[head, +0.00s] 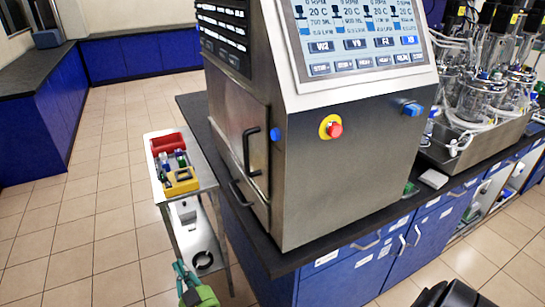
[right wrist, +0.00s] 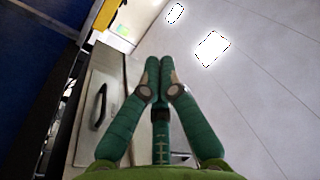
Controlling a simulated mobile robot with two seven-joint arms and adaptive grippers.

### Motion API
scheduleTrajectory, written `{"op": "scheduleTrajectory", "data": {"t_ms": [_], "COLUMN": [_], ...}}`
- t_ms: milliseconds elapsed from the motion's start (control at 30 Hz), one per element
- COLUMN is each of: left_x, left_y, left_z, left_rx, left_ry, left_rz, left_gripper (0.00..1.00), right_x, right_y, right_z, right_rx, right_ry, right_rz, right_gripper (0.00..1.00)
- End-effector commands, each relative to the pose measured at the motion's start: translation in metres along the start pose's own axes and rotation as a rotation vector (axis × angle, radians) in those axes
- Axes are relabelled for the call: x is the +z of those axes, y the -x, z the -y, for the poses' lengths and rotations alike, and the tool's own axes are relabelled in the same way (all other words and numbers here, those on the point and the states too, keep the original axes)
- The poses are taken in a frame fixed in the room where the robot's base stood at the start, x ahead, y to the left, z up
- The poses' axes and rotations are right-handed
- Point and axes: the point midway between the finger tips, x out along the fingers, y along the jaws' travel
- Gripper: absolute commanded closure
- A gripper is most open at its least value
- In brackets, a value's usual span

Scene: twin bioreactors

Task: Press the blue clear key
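A steel control cabinet (head: 340,170) stands on the dark bench in the head view. A round blue button (head: 275,134) sits at its front left edge, and a blue knob (head: 412,109) is at its right; no lettering on either is readable, so I cannot tell which is the clear key. The touchscreen (head: 365,35) above also has a row of keys. My right gripper (head: 180,270), green with teal fingers, is low, left of and below the cabinet, apart from the blue button. In the right wrist view its fingertips (right wrist: 159,64) meet with nothing between them. My left gripper is out of view.
A red emergency stop (head: 334,129) on a yellow ring lies between the blue button and knob. Black door handles (head: 251,150) stick out on the cabinet's left face. A steel cart (head: 200,165) with red and yellow trays stands left. Glass bioreactors (head: 485,95) stand right.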

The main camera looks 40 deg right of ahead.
Motion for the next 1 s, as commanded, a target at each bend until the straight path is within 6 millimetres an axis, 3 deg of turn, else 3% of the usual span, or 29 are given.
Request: {"op": "scheduleTrajectory", "data": {"t_ms": [100, 300, 600, 700, 800, 1000], "left_x": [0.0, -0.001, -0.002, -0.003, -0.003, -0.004], "left_y": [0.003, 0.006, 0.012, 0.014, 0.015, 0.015], "left_z": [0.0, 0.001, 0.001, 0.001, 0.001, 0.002], "left_rx": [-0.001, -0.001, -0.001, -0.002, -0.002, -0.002], "left_ry": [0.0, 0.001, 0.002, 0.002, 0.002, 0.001], "left_rz": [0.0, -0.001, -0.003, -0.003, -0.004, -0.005], "left_gripper": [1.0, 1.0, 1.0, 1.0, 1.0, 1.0], "right_x": [-0.058, -0.157, -0.296, -0.327, -0.345, -0.355], "right_y": [-0.021, -0.039, -0.027, -0.016, -0.007, 0.0], "right_z": [0.01, 0.016, 0.004, -0.003, -0.008, -0.011], "right_rx": [0.04, 0.137, 0.365, 0.448, 0.516, 0.569], "right_ry": [-0.067, -0.206, -0.528, -0.655, -0.765, -0.846], "right_rz": [-0.151, -0.401, -0.724, -0.782, -0.806, -0.807], "right_gripper": [1.0, 1.0, 1.0, 1.0, 1.0, 1.0]}}
